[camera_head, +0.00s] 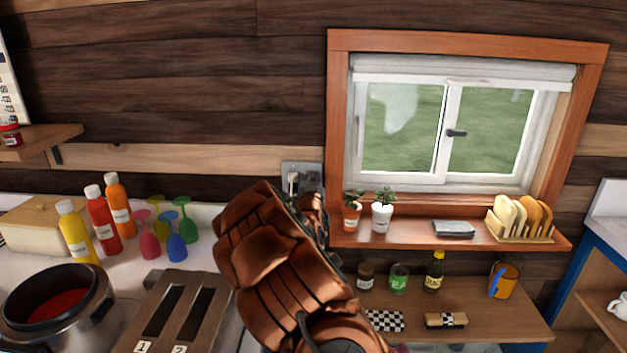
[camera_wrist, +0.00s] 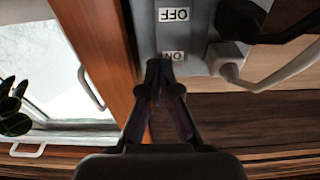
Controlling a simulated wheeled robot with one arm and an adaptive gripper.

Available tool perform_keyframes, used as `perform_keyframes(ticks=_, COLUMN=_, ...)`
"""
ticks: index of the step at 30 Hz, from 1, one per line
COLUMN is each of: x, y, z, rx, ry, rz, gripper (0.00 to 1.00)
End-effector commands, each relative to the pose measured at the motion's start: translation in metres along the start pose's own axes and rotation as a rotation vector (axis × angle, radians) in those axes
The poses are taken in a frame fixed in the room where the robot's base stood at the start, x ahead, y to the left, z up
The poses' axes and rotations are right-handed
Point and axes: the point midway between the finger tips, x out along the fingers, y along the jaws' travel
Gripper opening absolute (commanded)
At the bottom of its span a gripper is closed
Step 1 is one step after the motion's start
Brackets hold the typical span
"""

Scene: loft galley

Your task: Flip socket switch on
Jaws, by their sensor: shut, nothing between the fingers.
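The grey wall socket (camera_head: 302,168) is on the wooden wall just left of the window; my arm covers its lower right part. In the wrist view the socket (camera_wrist: 203,38) is large and upside down, with an OFF label (camera_wrist: 174,14) above an ON label (camera_wrist: 173,56). My gripper (camera_wrist: 163,66) is shut and empty, its fingertips over the socket's face close to the ON label. I cannot tell whether they touch it. The switch rocker is not clearly visible. A white plug (camera_head: 292,181) sits in the socket's left side; a black plug (camera_wrist: 240,18) also shows in the wrist view.
The wooden window frame (camera_head: 337,130) is close beside the socket. Potted plants (camera_head: 382,217) stand on the sill shelf (camera_head: 478,238) right of my arm.

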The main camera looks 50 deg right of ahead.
Motion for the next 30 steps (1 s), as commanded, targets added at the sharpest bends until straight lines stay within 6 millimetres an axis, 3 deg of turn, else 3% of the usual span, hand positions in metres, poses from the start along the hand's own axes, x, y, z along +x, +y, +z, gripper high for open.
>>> perform_keyframes(ticks=18, x=0.0089, y=-0.0007, z=-0.0028, rx=0.008, ry=-0.054, rz=0.001, gripper=0.00)
perform_keyframes(ticks=30, x=0.0020, y=-0.0017, z=-0.0008, rx=0.003, ry=-0.056, rz=0.000, gripper=0.00)
